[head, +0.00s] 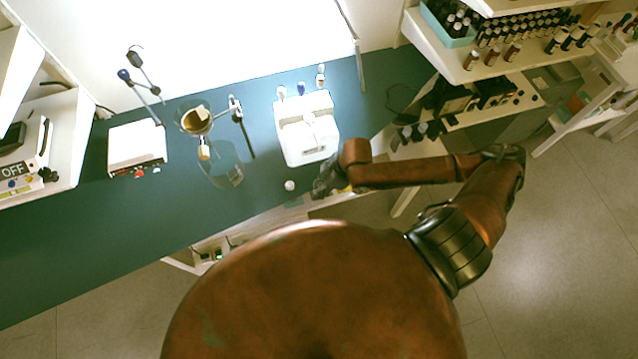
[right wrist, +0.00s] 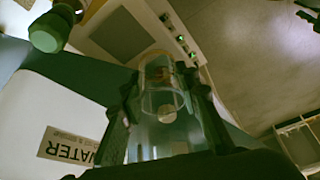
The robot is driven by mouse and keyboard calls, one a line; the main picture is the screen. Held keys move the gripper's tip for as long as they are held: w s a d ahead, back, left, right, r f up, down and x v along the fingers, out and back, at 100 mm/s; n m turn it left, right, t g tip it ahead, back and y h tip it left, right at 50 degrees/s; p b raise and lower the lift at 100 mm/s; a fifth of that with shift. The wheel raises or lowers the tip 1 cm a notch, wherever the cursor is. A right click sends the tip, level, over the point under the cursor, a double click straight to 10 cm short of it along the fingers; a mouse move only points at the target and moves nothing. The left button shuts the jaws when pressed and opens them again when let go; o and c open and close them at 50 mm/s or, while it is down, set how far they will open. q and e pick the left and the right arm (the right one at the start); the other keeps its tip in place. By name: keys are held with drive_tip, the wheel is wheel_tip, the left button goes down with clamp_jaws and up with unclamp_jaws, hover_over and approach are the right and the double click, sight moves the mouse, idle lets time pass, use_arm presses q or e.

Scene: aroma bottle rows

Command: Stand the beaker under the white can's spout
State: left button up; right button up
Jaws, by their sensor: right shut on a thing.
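The white can (head: 310,150) stands on the teal bench, and its WATER label (right wrist: 68,146) reads upside down in the right wrist view. A small round pale knob (head: 290,185) shows just in front of the can; I cannot tell for sure whether it belongs to the spout. My right gripper (head: 328,183) is at the bench's front edge, right of the knob. In the right wrist view its dark fingers are shut on a clear glass beaker (right wrist: 162,98), close beside the can. The beaker is hard to make out in the head view. My left gripper is out of view.
Left of the can stand a large glass vessel (head: 222,168), a funnel on a stand (head: 195,118) and a white stirrer-like device (head: 137,147). Bottle shelves (head: 480,65) rise at the right. The left part of the bench (head: 60,235) is clear.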

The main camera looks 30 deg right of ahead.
sight(320, 182)
drive_tip(key=w+f, duration=0.1)
drive_tip(key=w+d+f, duration=0.1)
drive_tip(key=f, duration=0.1)
drive_tip(key=w+d+f, duration=0.1)
drive_tip(key=shift+w+f, duration=0.25)
drive_tip(key=shift+w, duration=0.05)
drive_tip(key=shift+w+d+f+b, duration=0.35)
drive_tip(key=shift+w+f, duration=0.3)
drive_tip(key=shift+f, duration=0.2)
wheel_tip(320, 182, down, 2)
drive_tip(key=shift+f, duration=0.6)
drive_tip(key=o, duration=0.7)
drive_tip(key=shift+f, duration=0.1)
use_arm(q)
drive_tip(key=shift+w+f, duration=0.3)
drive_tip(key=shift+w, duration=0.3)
use_arm(e)
drive_tip(key=o, duration=0.3)
